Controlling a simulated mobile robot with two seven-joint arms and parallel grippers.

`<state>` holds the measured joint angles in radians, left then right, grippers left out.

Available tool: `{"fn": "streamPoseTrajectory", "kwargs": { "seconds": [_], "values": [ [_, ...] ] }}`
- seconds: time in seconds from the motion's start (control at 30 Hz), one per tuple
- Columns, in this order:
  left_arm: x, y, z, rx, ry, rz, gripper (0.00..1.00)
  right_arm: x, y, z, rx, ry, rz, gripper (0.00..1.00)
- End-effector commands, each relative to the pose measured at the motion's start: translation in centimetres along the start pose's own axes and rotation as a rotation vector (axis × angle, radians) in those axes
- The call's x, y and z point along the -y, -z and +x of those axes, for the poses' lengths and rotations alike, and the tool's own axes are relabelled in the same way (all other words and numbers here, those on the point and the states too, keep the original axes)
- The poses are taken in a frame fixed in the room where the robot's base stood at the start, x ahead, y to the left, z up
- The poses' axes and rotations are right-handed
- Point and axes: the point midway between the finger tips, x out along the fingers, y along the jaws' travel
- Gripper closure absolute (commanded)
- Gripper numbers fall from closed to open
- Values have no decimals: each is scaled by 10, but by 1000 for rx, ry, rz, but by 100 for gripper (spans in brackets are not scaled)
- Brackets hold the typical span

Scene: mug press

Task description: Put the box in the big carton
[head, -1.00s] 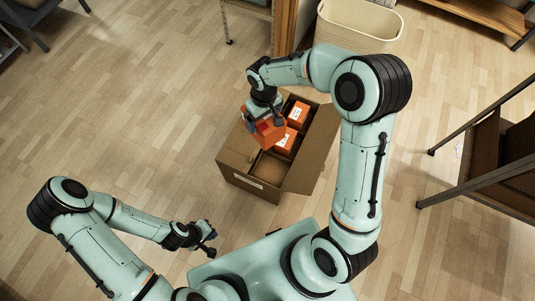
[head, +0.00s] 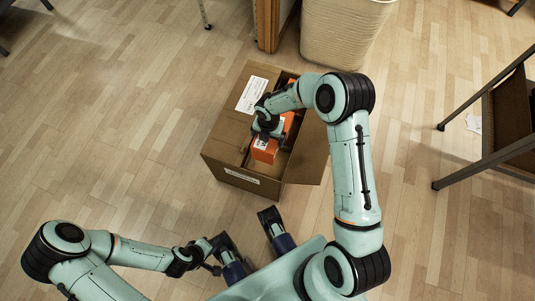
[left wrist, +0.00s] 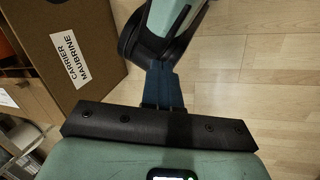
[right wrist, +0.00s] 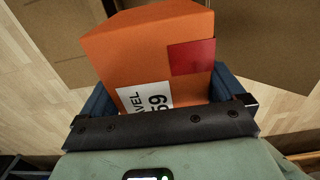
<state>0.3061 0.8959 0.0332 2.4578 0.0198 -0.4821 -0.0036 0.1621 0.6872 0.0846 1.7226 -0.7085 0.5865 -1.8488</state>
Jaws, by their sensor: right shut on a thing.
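The big carton (head: 222,150) stands open on the floor, with its flaps folded out. The orange box (head: 265,150) is at the carton's opening in the head view. My right gripper (head: 267,128) is shut on it from above; how deep the box sits is hard to tell. In the right wrist view, the box (right wrist: 150,55) with a red patch and white label is between the blue fingers. Another orange box (head: 288,119) shows inside the carton, partly hidden by my right arm. My left gripper (left wrist: 163,92) is shut and empty, outside the carton.
A cream bin (head: 345,35) stands behind the carton, beside a wooden post (head: 267,25). A dark metal-legged rack (head: 490,125) is on the right. The floor to the left of the carton is clear.

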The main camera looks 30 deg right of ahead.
Motion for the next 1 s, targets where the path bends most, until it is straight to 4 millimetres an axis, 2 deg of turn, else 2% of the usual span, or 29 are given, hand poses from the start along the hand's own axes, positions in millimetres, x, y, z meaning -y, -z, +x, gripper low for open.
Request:
{"fn": "streamPoseTrajectory", "kwargs": {
  "seconds": [0.3, 0.5, 0.6, 0.77, 1.0],
  "values": [
    [9, 33, 22, -89, 5, -8, 100, 1, 2, 86, -3, 5, -4, 46],
    [14, 53, 32, -143, 9, -13, 100, 1, 1, 131, -2, 3, -2, 46],
    [15, 59, 34, -161, 9, -14, 100, 1, 1, 143, -1, 3, -1, 46],
    [16, 63, 35, -172, 10, -14, 100, 0, 0, 151, 0, 1, -1, 46],
    [20, 77, 44, -209, 13, -18, 100, 1, 1, 186, -1, 4, -1, 46]
  ]
}}
